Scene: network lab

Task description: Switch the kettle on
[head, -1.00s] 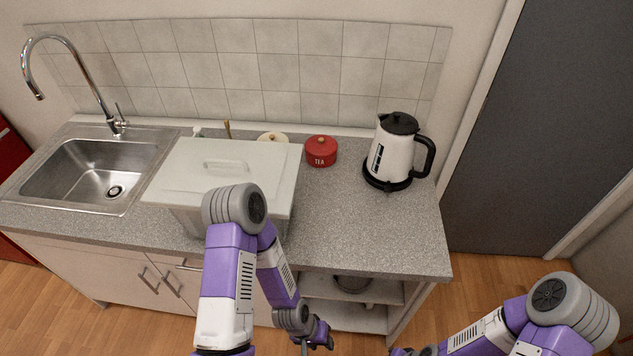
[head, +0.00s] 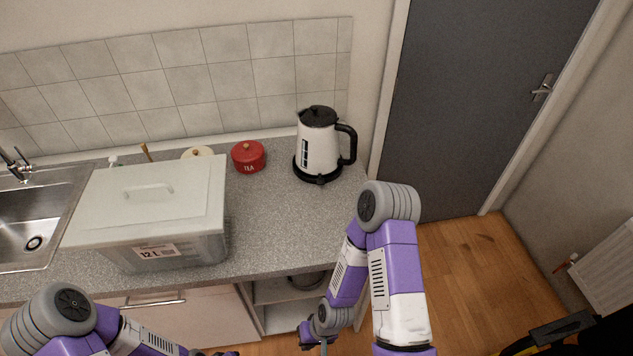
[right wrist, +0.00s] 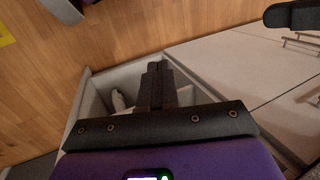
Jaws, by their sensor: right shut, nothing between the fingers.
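The kettle (head: 322,148) is white with a black lid, handle and base. It stands upright at the right end of the worktop, handle to the right. A small black part shows low on its front, too small to read as a switch position. My right gripper (head: 318,343) is below the counter's front edge, well apart from the kettle. In the right wrist view its dark fingers (right wrist: 155,80) are together and empty, above open shelving. My left gripper (head: 222,353) barely shows at the bottom edge, and its jaws cannot be made out.
A lidded storage box (head: 185,200) stands on the worktop (head: 275,225) left of the kettle. A red tea tin (head: 248,157) is between them, farther back. The sink (head: 25,225) is at the left. Bare worktop lies in front of the kettle. A grey door (head: 465,110) is at the right.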

